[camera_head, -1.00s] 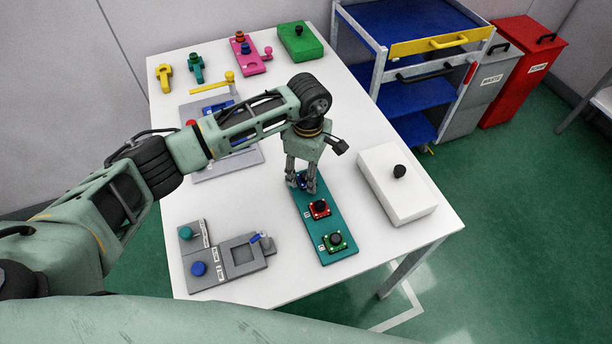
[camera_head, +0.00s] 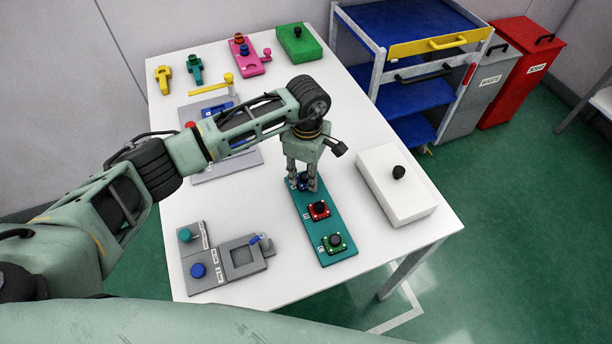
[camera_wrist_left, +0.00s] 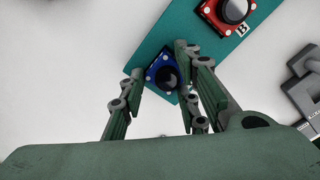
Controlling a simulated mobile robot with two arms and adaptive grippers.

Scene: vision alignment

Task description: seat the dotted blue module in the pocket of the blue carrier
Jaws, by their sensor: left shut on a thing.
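The dotted blue module (camera_wrist_left: 157,69) has white dots at its corners and a dark round knob. It sits at the far end of the teal strip (camera_head: 327,228). My left gripper (camera_head: 303,187) points down over it and is shut on it. In the left wrist view its fingers (camera_wrist_left: 161,70) stand on either side of the module. A blue part (camera_head: 216,108), perhaps the blue carrier, shows on a grey plate (camera_head: 222,172) behind my left arm. The arm hides much of it, so I cannot see its pocket. My right gripper is not in view.
The strip also bears a red module (camera_head: 318,210) and a green module (camera_head: 335,243). A white box (camera_head: 396,186) stands to the right. A grey fixture (camera_head: 222,270) with buttons is front left. Pink (camera_head: 248,62) and green (camera_head: 300,43) items stand at the back.

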